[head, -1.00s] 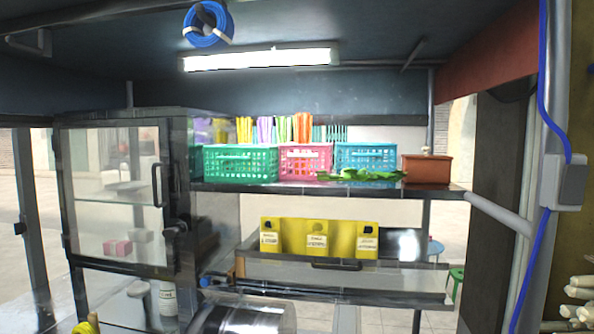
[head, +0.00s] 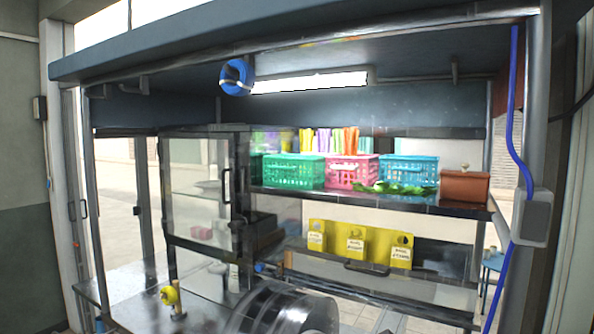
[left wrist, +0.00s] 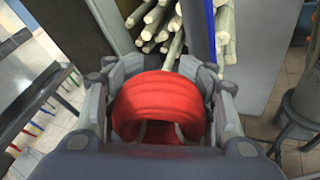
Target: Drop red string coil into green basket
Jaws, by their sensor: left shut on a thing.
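The red string coil (left wrist: 160,100) is between the fingers of my left gripper (left wrist: 162,72) in the left wrist view. The fingers press on it from both sides, and it is held off the floor. Neither gripper shows in the head view. My right gripper is in no frame.
A pink basket (head: 350,172) and a blue basket (head: 410,170) stand right of the green one. A brown box (head: 464,187) is at the shelf's right end. A blue coil (head: 237,77) hangs from the ceiling. Sugarcane stalks (left wrist: 160,22) stand near the left gripper.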

